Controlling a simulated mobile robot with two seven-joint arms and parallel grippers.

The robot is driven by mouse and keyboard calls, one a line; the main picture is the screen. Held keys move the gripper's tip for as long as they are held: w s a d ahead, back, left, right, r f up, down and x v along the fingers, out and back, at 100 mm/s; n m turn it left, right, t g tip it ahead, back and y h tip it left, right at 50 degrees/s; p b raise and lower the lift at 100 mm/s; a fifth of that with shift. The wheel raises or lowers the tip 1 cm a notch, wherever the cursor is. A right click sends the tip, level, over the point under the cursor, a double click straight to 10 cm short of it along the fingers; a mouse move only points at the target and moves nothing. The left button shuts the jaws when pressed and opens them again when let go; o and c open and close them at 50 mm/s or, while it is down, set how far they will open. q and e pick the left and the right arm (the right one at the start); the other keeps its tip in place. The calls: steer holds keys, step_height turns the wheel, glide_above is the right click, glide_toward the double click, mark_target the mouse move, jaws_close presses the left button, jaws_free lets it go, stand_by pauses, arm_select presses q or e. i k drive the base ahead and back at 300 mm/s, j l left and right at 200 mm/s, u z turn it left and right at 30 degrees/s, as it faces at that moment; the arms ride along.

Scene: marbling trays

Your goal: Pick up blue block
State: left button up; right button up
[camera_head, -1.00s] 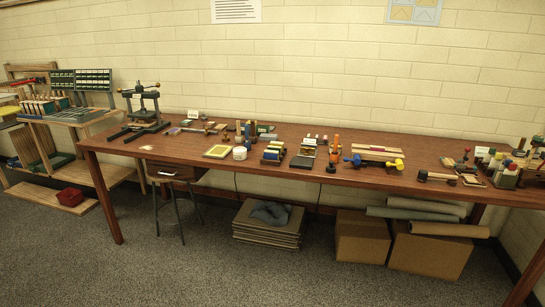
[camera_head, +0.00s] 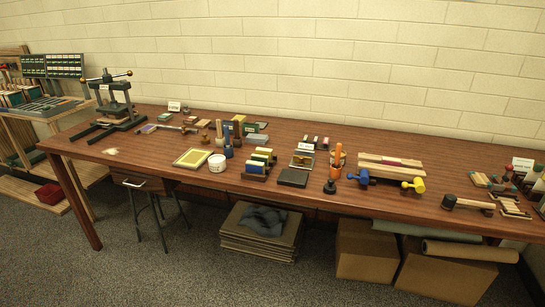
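A small row of coloured block-like pieces (camera_head: 264,156) in green, yellow and white stands near the front edge of the long wooden table, at the middle of the head view. A dark blue piece (camera_head: 254,175) shows at the near end of this row; it is small, and I cannot tell for sure that it is a separate block. Neither of my grippers is in view.
The wooden table (camera_head: 330,196) runs along the wall. A white tub (camera_head: 217,163) and a yellow-framed tray (camera_head: 192,158) are left of the row, a black block (camera_head: 292,178) right. A blue mallet (camera_head: 360,178) lies farther right. A stool (camera_head: 148,190) stands in front.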

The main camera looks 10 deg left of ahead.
mark_target(254, 166)
steer(key=i+l+z, duration=0.1)
steer(key=i, duration=0.45)
steer(key=i+l, duration=0.1)
steer(key=i, duration=0.4)
steer(key=z, duration=0.05)
